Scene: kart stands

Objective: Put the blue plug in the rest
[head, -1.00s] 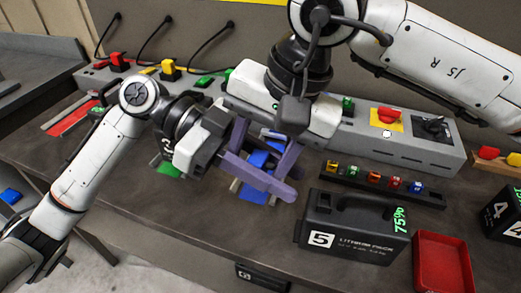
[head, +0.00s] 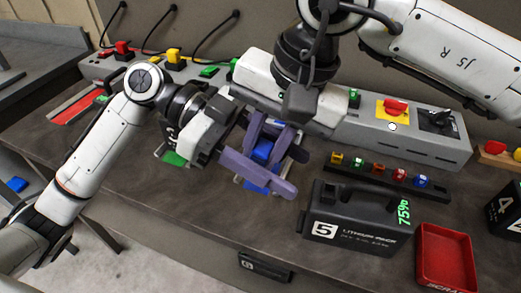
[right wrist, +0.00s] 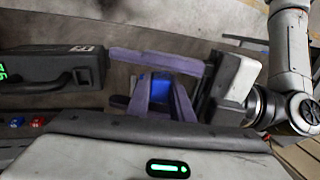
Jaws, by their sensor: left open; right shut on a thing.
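The blue plug (head: 263,150) is between the purple fingers of my right gripper (head: 264,148), which is shut on it. The plug also shows in the right wrist view (right wrist: 160,87). Below it on the bench is a blue pad with pale rails (head: 254,186), apparently the rest, partly hidden by my left gripper. The plug is above the pad; I cannot tell whether they touch. My left gripper (head: 296,173) is open, its long purple fingers on either side of the plug and my right fingertips. I cannot tell whether they touch the plug.
A black lithium pack marked 5 (head: 350,222) stands close right of the grippers, beside a red tray (head: 445,260). Behind are a strip of small coloured blocks (head: 385,178) and a grey console (head: 430,150). A green pad (head: 173,158) lies left. The front bench is clear.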

